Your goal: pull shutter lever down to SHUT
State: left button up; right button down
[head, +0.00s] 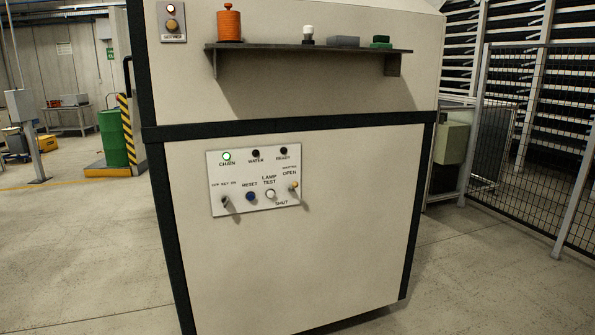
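The control panel (240,181) is a light plate on the front of a beige cabinet. The shutter lever (294,185) has an orange-tan knob and sits at the panel's right side, just below the OPEN label and above the SHUT label. The lever's knob is nearer OPEN than SHUT. Neither of my grippers shows in the head view.
The panel also holds a key switch (225,201), a blue RESET button (250,196) and a white LAMP TEST button (270,193). The CHAIN lamp (227,156) is lit. A shelf (300,48) with small objects juts out above. The floor around the cabinet is clear.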

aim_at(295, 184)
jog(key=i+u, duration=0.2)
jog(key=i, duration=0.25)
jog(key=i+l+u, duration=0.15)
jog(key=i, duration=0.35)
jog(key=i+l+u, duration=0.2)
jog(key=i, duration=0.25)
jog(key=i+l+u, duration=0.15)
jog(key=i, duration=0.3)
jog(key=l, duration=0.1)
